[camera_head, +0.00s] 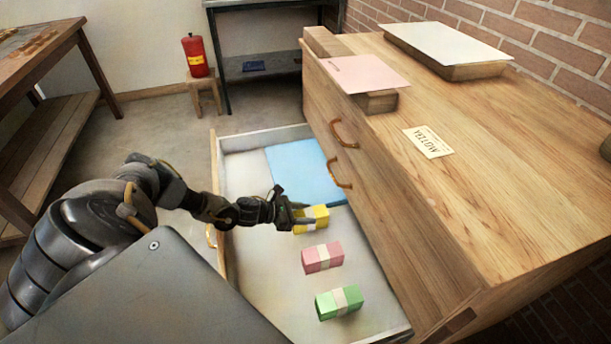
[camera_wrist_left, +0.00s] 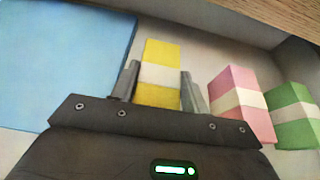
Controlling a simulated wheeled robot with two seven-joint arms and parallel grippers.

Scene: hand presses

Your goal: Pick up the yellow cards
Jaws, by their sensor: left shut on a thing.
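The yellow cards (camera_head: 318,214) are a small stack with a pale band, inside the open drawer (camera_head: 262,262). In the left wrist view the yellow cards (camera_wrist_left: 160,72) stand between the two fingers. My left gripper (camera_head: 301,217) is shut on them, and its fingers (camera_wrist_left: 160,88) lie along both sides of the stack. I cannot tell whether the stack is clear of the drawer floor. My right gripper is in neither view.
Pink cards (camera_head: 322,258) and green cards (camera_head: 339,302) lie nearer in the drawer. A blue sheet (camera_head: 300,170) lies at its far end. The wooden cabinet (camera_head: 480,190) rises on the right, with a card reading YELLOW (camera_head: 428,142) on top.

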